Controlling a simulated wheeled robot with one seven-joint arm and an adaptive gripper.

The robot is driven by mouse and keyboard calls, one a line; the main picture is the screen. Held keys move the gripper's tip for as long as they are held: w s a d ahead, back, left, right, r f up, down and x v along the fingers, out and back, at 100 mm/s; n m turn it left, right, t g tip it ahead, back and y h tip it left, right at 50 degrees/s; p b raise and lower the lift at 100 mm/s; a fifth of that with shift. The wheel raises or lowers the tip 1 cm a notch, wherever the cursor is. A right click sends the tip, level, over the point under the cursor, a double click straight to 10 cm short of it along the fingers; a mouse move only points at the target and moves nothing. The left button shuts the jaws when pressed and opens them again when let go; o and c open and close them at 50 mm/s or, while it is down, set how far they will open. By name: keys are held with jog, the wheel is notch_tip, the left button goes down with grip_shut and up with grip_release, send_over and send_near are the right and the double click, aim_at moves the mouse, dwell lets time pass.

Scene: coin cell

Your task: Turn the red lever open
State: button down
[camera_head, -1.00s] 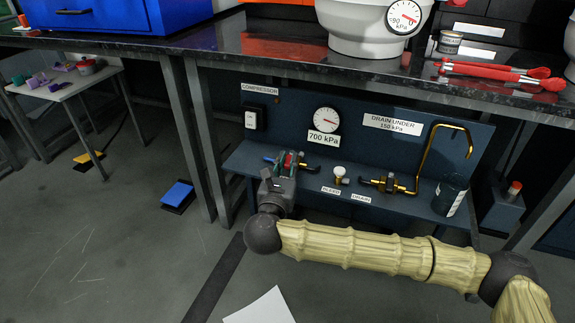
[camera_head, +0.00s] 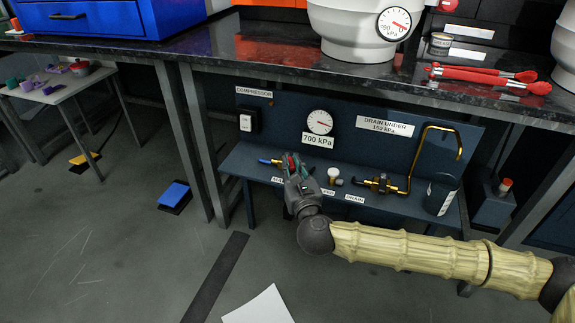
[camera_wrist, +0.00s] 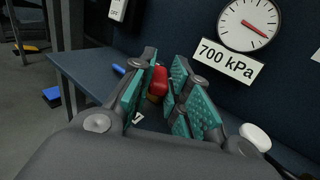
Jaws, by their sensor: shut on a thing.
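The red lever (camera_wrist: 158,82) shows between the green finger pads in the wrist view, with a bit of brass under it. My gripper (camera_wrist: 156,95) is shut on the red lever; the pads cover much of it. In the head view my gripper (camera_head: 292,164) is at the left part of the blue compressor shelf, below the gauge (camera_head: 319,122), and mostly hides the valve. A blue-ended brass fitting (camera_head: 270,162) sticks out to its left. The gauge also shows in the wrist view (camera_wrist: 247,24), above a 700 kPa label.
A white-topped bleed knob (camera_head: 334,174) is close to the right of my gripper. Further right are the brass drain valve (camera_head: 381,184) with its bent pipe and a dark canister (camera_head: 442,193). A black switch box (camera_head: 247,122) is at the left. The bench top (camera_head: 250,52) overhangs above.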

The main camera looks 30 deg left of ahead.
jog(key=shift+w+d+n+g+y+b, duration=0.3)
jog(key=shift+w+n+g+y, duration=0.1)
jog(key=shift+n+g+y, duration=0.4)
jog(key=shift+w+d+n+g+y+b, duration=0.3)
jog(key=shift+n+g+y, duration=0.25)
jog(key=shift+g, duration=0.45)
jog(key=shift+w+n+g+y+b, duration=0.35)
jog(key=shift+n+g, duration=0.3)
jog(key=shift+g, duration=0.15)
jog(key=c, duration=1.4)
grip_release()
jog(key=shift+o, duration=0.2)
jog(key=v, duration=1.2)
jog(key=shift+d, duration=0.1)
